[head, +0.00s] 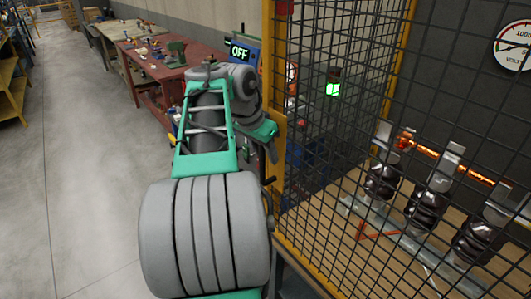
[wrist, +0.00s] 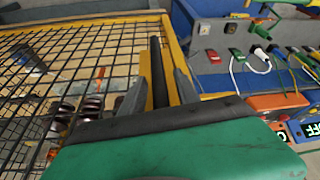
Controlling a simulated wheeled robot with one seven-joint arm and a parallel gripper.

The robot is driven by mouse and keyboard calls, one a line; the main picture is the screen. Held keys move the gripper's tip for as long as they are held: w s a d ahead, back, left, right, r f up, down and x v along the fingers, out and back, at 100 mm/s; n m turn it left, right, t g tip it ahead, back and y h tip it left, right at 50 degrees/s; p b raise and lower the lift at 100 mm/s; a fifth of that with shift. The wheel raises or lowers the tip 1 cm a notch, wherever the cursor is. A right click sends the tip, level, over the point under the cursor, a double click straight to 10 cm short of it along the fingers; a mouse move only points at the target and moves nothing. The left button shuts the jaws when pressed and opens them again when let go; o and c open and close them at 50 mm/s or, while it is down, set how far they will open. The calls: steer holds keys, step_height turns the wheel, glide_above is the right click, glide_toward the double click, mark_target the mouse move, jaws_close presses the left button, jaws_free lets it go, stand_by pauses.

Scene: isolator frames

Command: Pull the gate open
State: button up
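The gate (head: 280,130) is a black wire-mesh panel in a yellow frame, right of my arm in the head view. It looks closed, though its latch side is partly hidden. A dark handle (head: 268,182) shows on the yellow post beside my arm. In the wrist view the gate's yellow frame (wrist: 177,45) runs along the mesh, and the black handle bar (wrist: 158,68) stands in front of it. My gripper (wrist: 160,78) has its two grey fingers on either side of this bar, with gaps showing, so it looks open around it.
Behind the mesh are dark insulators (head: 425,205) with a copper bar (head: 455,165) and a voltmeter (head: 513,45). A red workbench (head: 150,62) stands beyond my arm. A blue panel with switches and cables (wrist: 235,60) is right of the gate. The floor at left is clear.

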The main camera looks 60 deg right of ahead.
steer(key=shift+c, duration=0.4)
jaws_close()
stand_by(0.8)
